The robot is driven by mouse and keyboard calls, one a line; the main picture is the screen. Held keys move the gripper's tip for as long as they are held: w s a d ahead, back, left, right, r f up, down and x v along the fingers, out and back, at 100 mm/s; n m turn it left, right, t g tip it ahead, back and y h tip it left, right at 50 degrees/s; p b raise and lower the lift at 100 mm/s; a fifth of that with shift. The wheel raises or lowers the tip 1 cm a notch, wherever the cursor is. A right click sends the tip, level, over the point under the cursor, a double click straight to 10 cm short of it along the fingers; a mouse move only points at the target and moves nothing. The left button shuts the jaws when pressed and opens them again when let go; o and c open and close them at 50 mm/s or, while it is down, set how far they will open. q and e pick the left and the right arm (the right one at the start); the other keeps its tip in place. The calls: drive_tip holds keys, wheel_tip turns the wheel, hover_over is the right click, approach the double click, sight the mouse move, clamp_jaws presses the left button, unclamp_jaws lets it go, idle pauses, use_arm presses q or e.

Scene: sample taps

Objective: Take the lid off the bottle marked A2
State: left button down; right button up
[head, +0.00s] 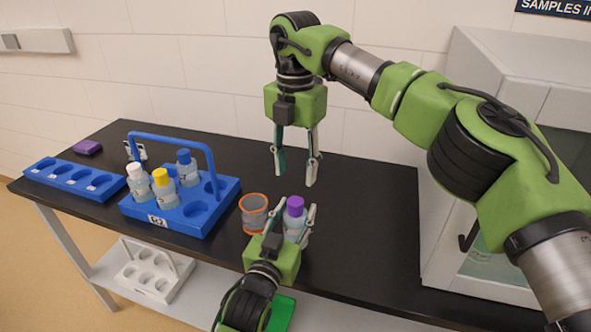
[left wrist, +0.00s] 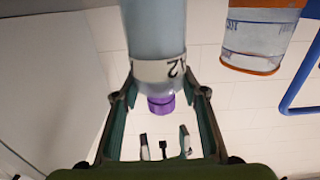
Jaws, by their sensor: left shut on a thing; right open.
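A clear bottle (head: 294,222) with a purple lid (head: 295,205) stands upright near the table's front. My left gripper (head: 290,226) is shut around the bottle's body, below the lid. In the left wrist view the bottle (left wrist: 154,35) appears upside down, its purple lid (left wrist: 161,104) still on. Its white label (left wrist: 158,69) shows a 2; the rest of the mark is not clear. My right gripper (head: 295,181) hangs open and empty, fingers down, above and slightly behind the lid. Its fingertips also show beyond the lid in the left wrist view (left wrist: 164,146).
An orange-rimmed clear cup (head: 254,213) stands just left of the bottle. Further left is a blue carrier (head: 226,190) with white-, yellow- and blue-lidded bottles, and a blue rack (head: 75,180). A white cabinet (head: 435,200) stands right. The black table (head: 365,225) is clear between.

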sight(295, 201)
drive_tip(key=m, duration=0.3)
drive_tip(key=shift+m, duration=0.3)
drive_tip(key=m, duration=1.1)
drive_tip(key=shift+m, duration=0.4)
drive_tip(key=shift+f, duration=4)
drive_tip(key=c, duration=1.2)
drive_tip(key=shift+o, duration=0.2)
